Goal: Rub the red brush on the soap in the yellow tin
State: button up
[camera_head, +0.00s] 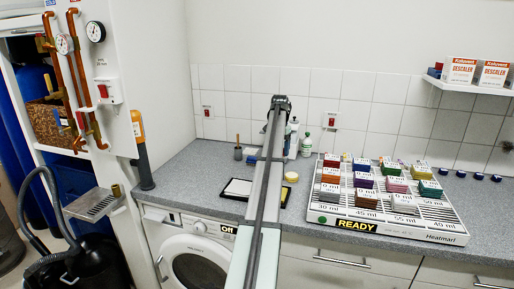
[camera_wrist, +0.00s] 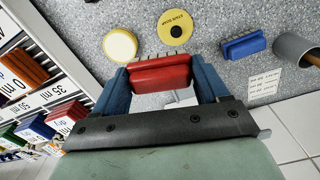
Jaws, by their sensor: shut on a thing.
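My gripper (camera_wrist: 160,80) is shut on the red brush (camera_wrist: 160,70) in the wrist view, with a blue finger at each end of it. A row of short bristles shows along the brush's far edge. The round yellow tin (camera_wrist: 120,44), with a pale cream top, is on the grey worktop just beyond the brush and to its left. It also shows in the head view (camera_head: 291,177), right of my arm. The brush appears apart from the tin; its height above the worktop is hard to tell. In the head view my arm hides the gripper and brush.
A yellow disc with a dark centre (camera_wrist: 175,27), a blue brush (camera_wrist: 243,46) and a cup (camera_wrist: 293,46) lie right of the tin in the wrist view. A white rack (camera_head: 440,234) with coloured blocks stands right of the tin. Bottles (camera_head: 306,146) stand behind.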

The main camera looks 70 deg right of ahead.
jog(key=s+a+n, duration=0.1)
jog(key=s, duration=0.6)
jog(key=shift+a+f+n, duration=0.3)
jog(key=shift+a+n, duration=0.1)
jog(key=shift+f, duration=0.2)
send_over(292, 175)
jog(key=shift+d+f, duration=0.1)
jog(key=shift+f, duration=2.7)
jog(key=shift+f, duration=0.55)
